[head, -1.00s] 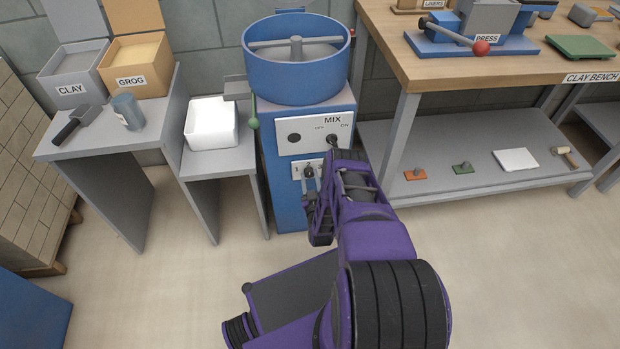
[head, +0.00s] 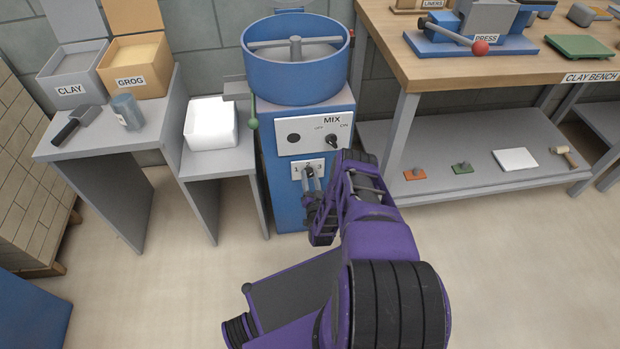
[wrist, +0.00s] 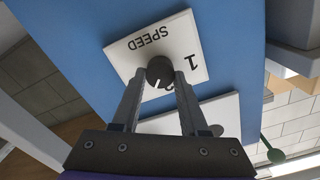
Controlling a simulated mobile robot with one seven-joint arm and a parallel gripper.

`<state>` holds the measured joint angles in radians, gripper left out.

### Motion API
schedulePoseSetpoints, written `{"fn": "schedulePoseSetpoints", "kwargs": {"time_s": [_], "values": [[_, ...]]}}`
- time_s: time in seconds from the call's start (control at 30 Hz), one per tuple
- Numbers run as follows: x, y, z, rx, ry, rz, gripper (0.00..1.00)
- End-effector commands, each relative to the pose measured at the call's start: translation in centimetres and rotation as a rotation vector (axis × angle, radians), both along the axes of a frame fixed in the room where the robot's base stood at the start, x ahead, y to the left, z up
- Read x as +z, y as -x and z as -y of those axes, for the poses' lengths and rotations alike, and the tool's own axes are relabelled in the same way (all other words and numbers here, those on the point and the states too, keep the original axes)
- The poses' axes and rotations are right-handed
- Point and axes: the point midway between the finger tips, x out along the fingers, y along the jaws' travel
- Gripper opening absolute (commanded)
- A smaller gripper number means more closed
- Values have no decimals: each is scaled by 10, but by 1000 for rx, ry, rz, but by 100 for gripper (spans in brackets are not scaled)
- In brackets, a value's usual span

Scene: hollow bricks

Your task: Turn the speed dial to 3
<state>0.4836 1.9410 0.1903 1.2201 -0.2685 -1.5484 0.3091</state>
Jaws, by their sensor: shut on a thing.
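The speed dial (wrist: 160,68) is a small dark round knob on a white plate marked SPEED (wrist: 150,42), which appears upside down in the wrist view. Its white mark points toward the bottom of that view, roughly where the 2 lies. My gripper (wrist: 159,75) is shut on the dial, one finger on each side. In the head view my gripper (head: 312,186) reaches it from below right.
A MIX panel (head: 308,140) with a dark knob (head: 332,141) near ON is just above the dial. A green-knobbed lever (head: 253,124) hangs at the mixer's left. A small grey table (head: 210,160) stands left, the clay bench (head: 480,60) right. The floor in front is clear.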

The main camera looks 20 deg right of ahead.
Motion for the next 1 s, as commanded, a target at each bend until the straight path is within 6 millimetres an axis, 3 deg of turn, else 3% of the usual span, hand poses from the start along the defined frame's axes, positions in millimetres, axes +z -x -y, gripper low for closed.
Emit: {"fn": "schedulePoseSetpoints", "kwargs": {"time_s": [0.3, 0.83, 0.87, 1.0], "values": [[0, 0, 0, 1, -115, 32, 0], [0, 0, 0, 1, -136, 38, 0], [0, 0, 0, 1, -136, 38, 47], [0, 0, 0, 1, -136, 38, 72]]}}
